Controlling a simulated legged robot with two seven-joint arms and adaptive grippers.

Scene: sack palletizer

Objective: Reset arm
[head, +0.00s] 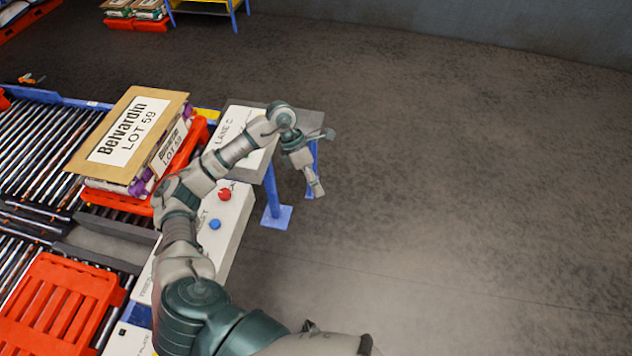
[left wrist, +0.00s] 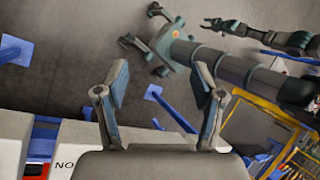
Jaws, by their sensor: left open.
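My left arm comes in from the bottom of the head view and reaches up past the control box. Its gripper (head: 324,163) is open and empty, over the floor just right of the lane C stand. In the left wrist view, the two fingers of the left gripper (left wrist: 160,82) are spread with nothing between them. My right gripper (left wrist: 222,26) shows small at the top of the left wrist view, out over the floor; its finger opening is too small to judge. It does not show in the head view.
A Belvardin LOT 59 sack (head: 128,133) lies on a red pallet (head: 118,200) over the rollers. The control box (head: 232,215) has a red button (head: 224,194) and a blue button (head: 215,224). The lane C stand (head: 310,124) adjoins it. Floor to the right is clear.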

